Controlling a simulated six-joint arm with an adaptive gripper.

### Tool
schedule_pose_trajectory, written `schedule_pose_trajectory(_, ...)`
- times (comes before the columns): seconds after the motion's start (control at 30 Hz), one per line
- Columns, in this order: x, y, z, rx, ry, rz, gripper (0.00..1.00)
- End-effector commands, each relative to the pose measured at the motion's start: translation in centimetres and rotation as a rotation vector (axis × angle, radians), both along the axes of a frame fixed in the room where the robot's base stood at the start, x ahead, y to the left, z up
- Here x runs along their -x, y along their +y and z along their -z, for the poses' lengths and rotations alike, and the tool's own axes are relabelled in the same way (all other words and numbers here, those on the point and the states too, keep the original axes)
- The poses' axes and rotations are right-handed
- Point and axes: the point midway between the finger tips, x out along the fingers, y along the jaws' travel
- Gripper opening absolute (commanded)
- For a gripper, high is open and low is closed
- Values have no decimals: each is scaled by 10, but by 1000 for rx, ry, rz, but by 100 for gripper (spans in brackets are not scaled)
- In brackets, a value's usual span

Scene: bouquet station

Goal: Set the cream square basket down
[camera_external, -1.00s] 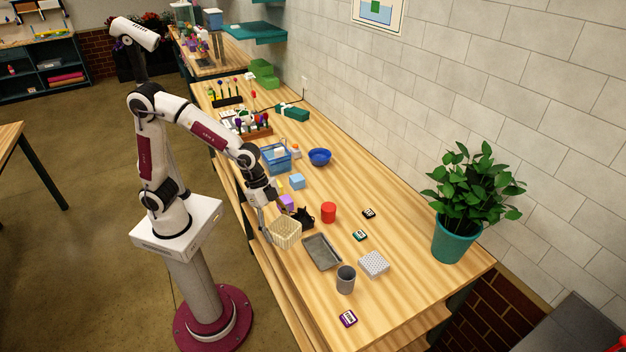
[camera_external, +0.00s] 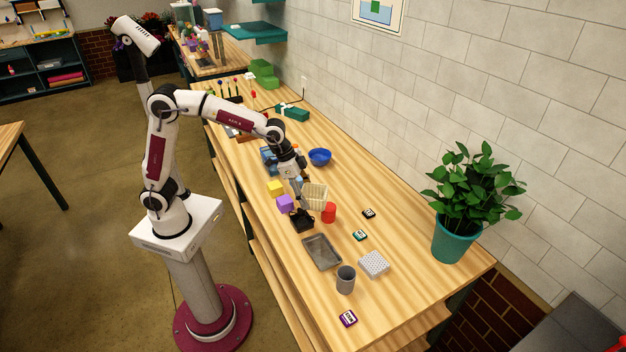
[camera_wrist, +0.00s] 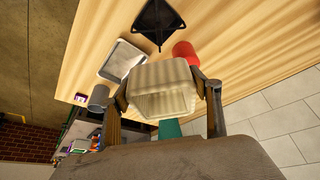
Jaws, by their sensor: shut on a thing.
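The cream square basket (camera_external: 314,195) is held in my gripper (camera_external: 303,187), raised above the bench near the red cylinder. In the wrist view the basket (camera_wrist: 162,88) sits between the two fingers of my gripper (camera_wrist: 165,95), which are shut on it.
A black holder (camera_external: 301,220), a purple block (camera_external: 285,204) and a yellow block (camera_external: 275,187) are close by. A grey tray (camera_external: 322,252), a grey cup (camera_external: 345,280) and a white perforated block (camera_external: 373,264) stand nearer the front. A blue bowl (camera_external: 320,157) is behind.

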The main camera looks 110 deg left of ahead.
Motion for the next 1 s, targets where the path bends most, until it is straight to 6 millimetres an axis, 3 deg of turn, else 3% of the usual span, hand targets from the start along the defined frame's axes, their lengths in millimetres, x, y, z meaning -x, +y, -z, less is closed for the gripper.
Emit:
schedule_pose_trajectory(0.1, -3, 39, -3, -1, -2, -80, 39)
schedule_pose_trajectory(0.47, 9, 149, -8, -2, -1, -294, 39)
schedule_pose_trajectory(0.77, 40, 238, -6, -4, -1, -458, 39)
schedule_pose_trajectory(1.0, 75, 304, -2, -5, 0, -583, 39)
